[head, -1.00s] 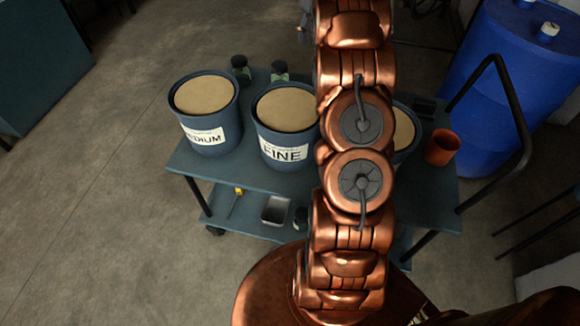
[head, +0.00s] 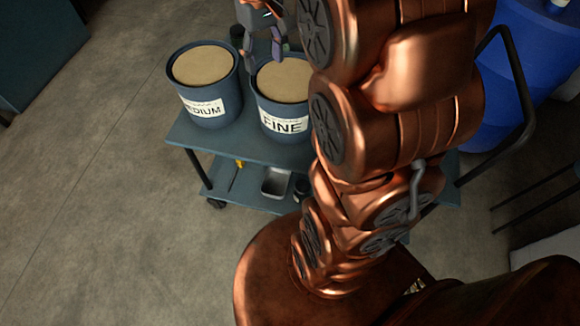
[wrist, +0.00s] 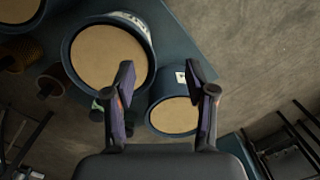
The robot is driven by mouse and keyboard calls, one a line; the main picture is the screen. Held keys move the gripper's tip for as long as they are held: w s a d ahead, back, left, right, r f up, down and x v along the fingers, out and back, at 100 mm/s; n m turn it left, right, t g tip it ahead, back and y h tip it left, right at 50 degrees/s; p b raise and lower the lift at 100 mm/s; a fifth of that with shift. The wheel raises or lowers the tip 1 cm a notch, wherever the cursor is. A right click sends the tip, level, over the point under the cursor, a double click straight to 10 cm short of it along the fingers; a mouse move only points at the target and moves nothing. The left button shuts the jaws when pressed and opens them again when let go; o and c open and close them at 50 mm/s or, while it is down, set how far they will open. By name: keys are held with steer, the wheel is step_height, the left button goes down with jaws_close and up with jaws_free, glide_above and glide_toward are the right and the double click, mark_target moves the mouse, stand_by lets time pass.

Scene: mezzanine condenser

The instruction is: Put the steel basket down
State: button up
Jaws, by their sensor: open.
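I cannot pick out a steel basket for sure in either view. A small open grey metal container (head: 275,183) sits on the lower shelf of the cart in the head view; I cannot tell whether it is the basket. My gripper (head: 263,48) hangs over the back of the cart, near the far rim of the FINE bucket (head: 284,82). In the wrist view its two fingers (wrist: 163,92) are spread apart, with nothing held between them.
The MEDIUM bucket (head: 203,80) stands left of the FINE one on the blue-grey cart (head: 185,142). A dark jar (head: 237,36) is behind them. A blue drum (head: 490,110) and a black handrail (head: 522,105) are at right. Floor (head: 90,190) at left is clear.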

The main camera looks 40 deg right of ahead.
steer(key=s+a+f, duration=0.2)
steer(key=s+a, duration=0.1)
steer(key=s, duration=0.4)
steer(key=s+a+f, duration=0.2)
steer(key=s+a, duration=0.1)
steer(key=s, duration=0.4)
steer(key=s+a+f+g, duration=0.1)
steer(key=s+a, duration=0.3)
steer(key=s, duration=0.4)
steer(key=shift+f, duration=0.6)
